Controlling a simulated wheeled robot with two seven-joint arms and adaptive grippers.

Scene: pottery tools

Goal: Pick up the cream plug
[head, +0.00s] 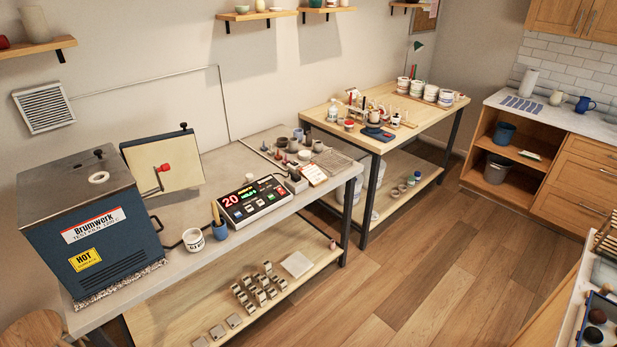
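A small cream piece (249,177) stands at the back edge of the kiln controller (262,210), on the grey-topped table (185,264). It looks like the cream plug, but it is too small to be certain. The blue kiln (150,235) stands at the left end of the table, with a pale ring (98,177) on its metal top. I cannot tell whether the ring is an open hole or filled. Neither of my grippers is in view.
The kiln carries a HOT label (86,260). Small pots and tools crowd the table's far end. A second wooden table (380,148) stands beyond. The wooden floor (430,270) at right is clear.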

